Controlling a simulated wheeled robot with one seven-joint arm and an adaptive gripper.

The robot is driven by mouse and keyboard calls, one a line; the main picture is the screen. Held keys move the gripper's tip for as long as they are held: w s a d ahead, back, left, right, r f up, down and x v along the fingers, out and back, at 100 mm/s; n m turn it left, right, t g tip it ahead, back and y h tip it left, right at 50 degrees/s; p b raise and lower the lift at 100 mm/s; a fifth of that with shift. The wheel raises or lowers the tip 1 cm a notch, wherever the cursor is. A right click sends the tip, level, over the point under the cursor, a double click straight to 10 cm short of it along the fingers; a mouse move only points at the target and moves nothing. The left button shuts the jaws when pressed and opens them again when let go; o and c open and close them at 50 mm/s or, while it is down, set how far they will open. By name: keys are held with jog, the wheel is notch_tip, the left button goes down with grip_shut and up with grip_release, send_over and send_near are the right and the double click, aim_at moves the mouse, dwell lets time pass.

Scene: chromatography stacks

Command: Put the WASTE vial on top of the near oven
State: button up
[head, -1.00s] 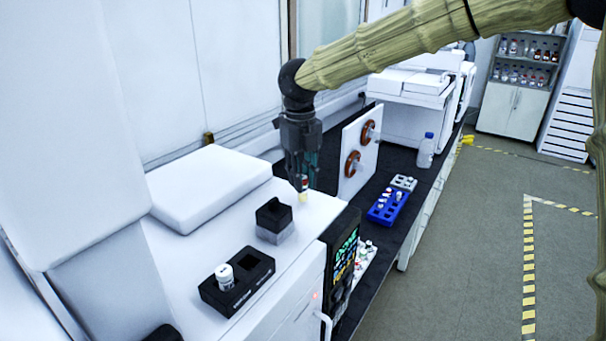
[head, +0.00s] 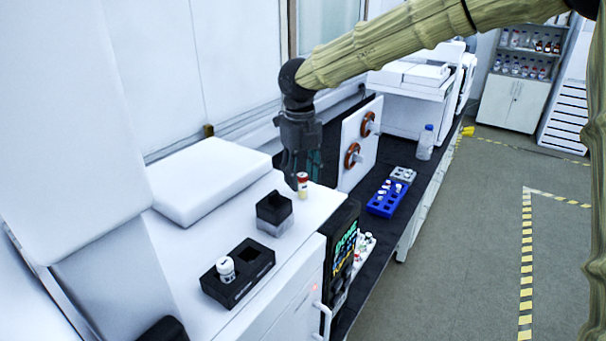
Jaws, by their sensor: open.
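A white-capped vial (head: 225,268) sits in the left slot of a black two-slot holder (head: 236,290) on the same top; the right slot is empty.
A black-topped block (head: 274,210) stands between the holder and the red-capped vial. A raised white lid (head: 205,180) lies at left. Beyond the oven, the dark bench holds a white panel with brown rings (head: 350,185), a blue rack (head: 384,207) and a bottle (head: 426,143).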

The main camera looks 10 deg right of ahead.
aim_at(302, 175)
notch_tip(302, 175, up, 12)
jog(key=b, duration=0.3)
jog(key=shift+a+r+b, duration=0.15)
jog(key=shift+b, duration=0.25)
dwell(1.4)
